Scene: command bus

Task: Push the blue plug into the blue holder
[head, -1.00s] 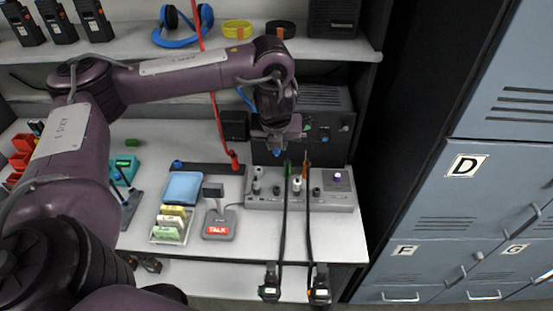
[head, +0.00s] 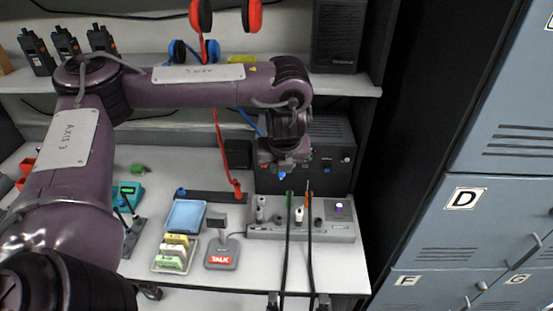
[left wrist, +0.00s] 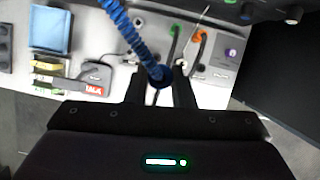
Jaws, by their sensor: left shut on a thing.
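My left gripper (head: 284,168) hangs above the back of the desk, in front of the black radio unit. It is shut on the blue plug (head: 281,176), whose lower tip shows bright blue below the fingers. In the left wrist view the plug (left wrist: 161,76) is dark blue, between the two fingers (left wrist: 159,92), with a coiled blue cord running up from it. A small blue piece (head: 181,191), seemingly the blue holder, sits at the left end of a black bar, well left of the gripper. My right gripper is out of view.
A red plug (head: 237,187) with a red cord stands at the bar's right end. Below the gripper, a grey control panel (head: 300,232) has green and orange plugs with hanging black cables. A talk microphone (head: 222,252) and blue-lidded card box (head: 186,215) stand left of it.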

